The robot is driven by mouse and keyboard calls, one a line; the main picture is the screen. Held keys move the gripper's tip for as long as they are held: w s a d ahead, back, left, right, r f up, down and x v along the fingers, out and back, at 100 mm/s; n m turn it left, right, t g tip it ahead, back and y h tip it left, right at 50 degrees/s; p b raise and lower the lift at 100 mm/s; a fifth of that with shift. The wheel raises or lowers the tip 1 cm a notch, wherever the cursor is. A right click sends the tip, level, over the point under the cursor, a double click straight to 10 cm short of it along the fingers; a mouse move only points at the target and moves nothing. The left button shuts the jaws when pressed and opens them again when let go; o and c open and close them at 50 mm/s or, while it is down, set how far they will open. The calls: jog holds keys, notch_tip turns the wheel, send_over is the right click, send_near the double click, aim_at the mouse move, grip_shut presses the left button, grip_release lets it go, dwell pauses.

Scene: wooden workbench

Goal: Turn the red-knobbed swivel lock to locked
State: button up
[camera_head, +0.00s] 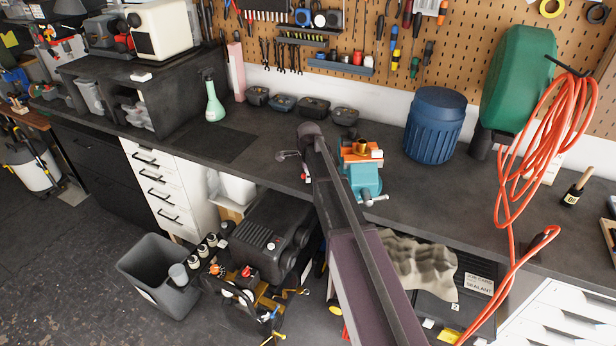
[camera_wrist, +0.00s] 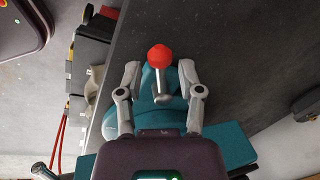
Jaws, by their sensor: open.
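The red knob (camera_wrist: 160,56) of the swivel lock sits on a short metal stem in the wrist view, against the teal vise (camera_wrist: 225,145). My gripper (camera_wrist: 159,72) is open, with one grey finger on each side of the knob and stem. A gap shows on both sides, so neither finger appears to touch it. In the head view the vise (camera_head: 364,178) stands at the bench's front edge, orange on top. My arm crosses just left of it. I cannot make out the knob or the fingers clearly there.
A blue ribbed bin (camera_head: 434,125) and a green container (camera_head: 518,75) with a looped orange hose (camera_head: 545,130) stand right of the vise. A green bottle (camera_head: 214,105) stands far left. The bench top (camera_head: 270,130) has clear room left of my arm.

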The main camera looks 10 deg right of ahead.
grip_shut()
dwell(0.5)
jog(key=shift+w+m+h, duration=0.15)
jog(key=shift+w+m, duration=0.25)
jog(key=shift+m, duration=0.5)
jog(key=shift+w+m+h, duration=0.15)
jog(key=shift+w+m, duration=0.2)
jog(key=shift+m, duration=0.55)
jog(key=shift+w+d+m, duration=0.15)
jog(key=shift+w+m, duration=0.1)
jog(key=shift+m, duration=0.45)
jog(key=shift+w+d+m, duration=0.15)
jog(key=shift+w+m, duration=0.05)
jog(key=shift+m, duration=0.5)
grip_release()
jog(key=shift+h, duration=0.3)
